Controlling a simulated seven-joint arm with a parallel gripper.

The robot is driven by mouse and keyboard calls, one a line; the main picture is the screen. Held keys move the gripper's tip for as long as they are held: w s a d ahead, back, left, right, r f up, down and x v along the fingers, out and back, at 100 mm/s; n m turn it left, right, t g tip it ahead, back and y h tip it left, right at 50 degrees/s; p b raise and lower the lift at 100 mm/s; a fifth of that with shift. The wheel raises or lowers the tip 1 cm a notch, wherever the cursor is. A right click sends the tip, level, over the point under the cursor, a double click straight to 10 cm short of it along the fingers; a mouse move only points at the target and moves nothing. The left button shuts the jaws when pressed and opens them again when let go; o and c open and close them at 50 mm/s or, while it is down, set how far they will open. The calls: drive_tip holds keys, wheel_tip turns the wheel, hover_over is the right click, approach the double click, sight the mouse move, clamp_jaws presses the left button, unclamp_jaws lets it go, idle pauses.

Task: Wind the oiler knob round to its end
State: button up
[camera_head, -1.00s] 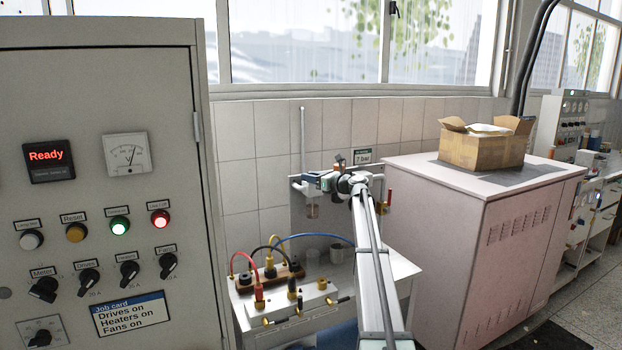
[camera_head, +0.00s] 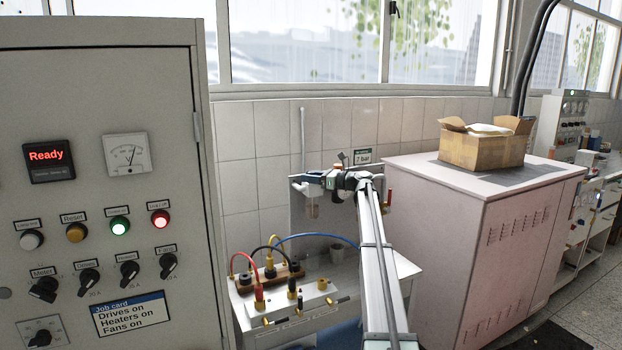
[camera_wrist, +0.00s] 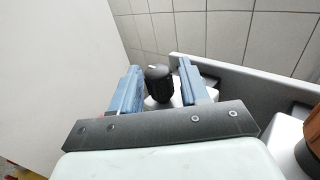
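The oiler's black ribbed knob (camera_wrist: 158,86), with a light mark on its top, stands upright on a pale body in the wrist view. My gripper (camera_wrist: 158,74) is open, with one blue finger on each side of the knob. Gaps show between the knob and both fingers, so it looks untouched. In the head view my gripper (camera_head: 302,183) is at the wall panel, above the oiler's clear bowl (camera_head: 312,207). The knob itself cannot be made out there.
A brown round part (camera_wrist: 307,152) is close on the right in the wrist view. A "7 bar" sign (camera_head: 362,156) is on the tiled wall. Below stands a bench with cables and a grey cup (camera_head: 337,252). A pink cabinet (camera_head: 470,230) is to the right.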

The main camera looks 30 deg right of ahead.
drive_tip(key=shift+o, duration=0.3)
drive_tip(key=shift+s+d, duration=0.1)
drive_tip(key=v, duration=1.3)
drive_tip(key=shift+s+d, duration=0.2)
drive_tip(key=x, duration=0.4)
drive_tip(key=r+x, duration=0.1)
drive_tip(key=x, duration=0.8)
drive_tip(key=shift+w+a+r, duration=0.15)
drive_tip(key=shift+w+a, duration=0.15)
drive_tip(key=shift+c, duration=0.4)
